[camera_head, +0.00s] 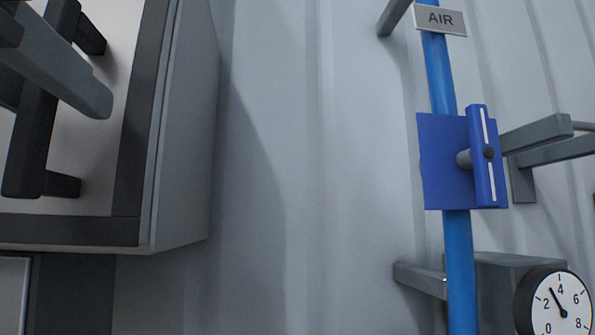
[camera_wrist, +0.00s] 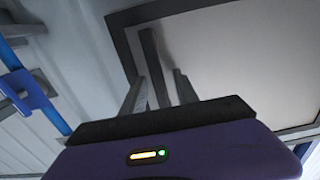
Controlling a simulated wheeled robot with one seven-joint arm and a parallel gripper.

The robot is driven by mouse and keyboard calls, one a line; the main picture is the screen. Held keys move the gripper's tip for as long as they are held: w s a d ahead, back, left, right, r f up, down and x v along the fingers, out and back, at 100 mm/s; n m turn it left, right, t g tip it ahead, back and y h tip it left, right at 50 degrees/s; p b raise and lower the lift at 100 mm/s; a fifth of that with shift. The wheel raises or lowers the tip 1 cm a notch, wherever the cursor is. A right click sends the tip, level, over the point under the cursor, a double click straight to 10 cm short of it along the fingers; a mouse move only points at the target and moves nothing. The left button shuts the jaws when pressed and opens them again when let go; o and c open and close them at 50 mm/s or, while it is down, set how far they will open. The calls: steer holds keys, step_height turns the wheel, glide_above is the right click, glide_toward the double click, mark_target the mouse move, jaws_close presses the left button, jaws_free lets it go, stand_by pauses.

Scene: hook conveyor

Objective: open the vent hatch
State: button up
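The vent hatch (camera_head: 98,150) is a pale panel with a dark border, on a grey box at the left of the head view; it fills the upper right of the wrist view (camera_wrist: 240,50). It looks flush with the box. Its dark bar handle (camera_head: 28,150) stands off the panel on short posts and also shows in the wrist view (camera_wrist: 152,62). My gripper (camera_wrist: 160,88) is open, with one grey finger on each side of the bar in the wrist view. In the head view the near finger overlaps the bar. I cannot tell whether either finger touches it.
Right of the box is bare corrugated wall (camera_head: 300,150). Further right, a blue pipe (camera_head: 440,75) carries an AIR sign (camera_head: 440,19) and a blue valve lever (camera_head: 484,180). Grey brackets (camera_head: 540,135) jut out beside it. A round gauge (camera_head: 555,305) sits at the lower right.

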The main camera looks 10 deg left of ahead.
steer(key=shift+c, duration=0.5)
jaws_close()
stand_by(1.0)
